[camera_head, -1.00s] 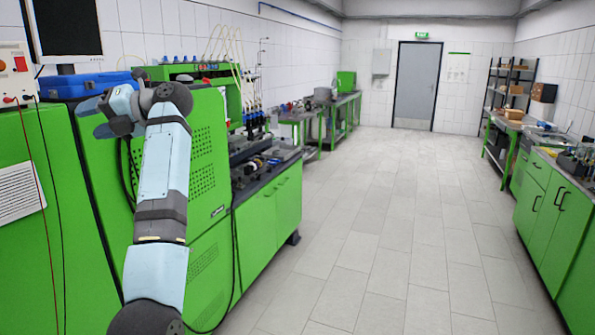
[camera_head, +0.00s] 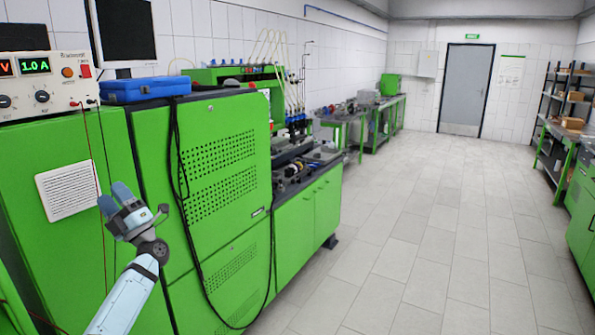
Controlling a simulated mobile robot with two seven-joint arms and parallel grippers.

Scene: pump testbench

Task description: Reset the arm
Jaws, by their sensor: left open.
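My left arm (camera_head: 128,298) comes in from the bottom left, in front of the green cabinets. My left gripper (camera_head: 113,197) is at its upper end, with its light blue fingers apart and pointing up and left. I see nothing between the fingers. The gripper appears in front of the green cabinet with the white vent, apart from the blue case above. My right arm and right gripper are not in view.
A green test bench (camera_head: 220,160) with black hanging cables stands beside the arm. A blue case (camera_head: 145,89) lies on top, near a power supply (camera_head: 42,80) and a monitor (camera_head: 124,30). The tiled floor (camera_head: 400,250) is clear toward the grey door (camera_head: 466,88).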

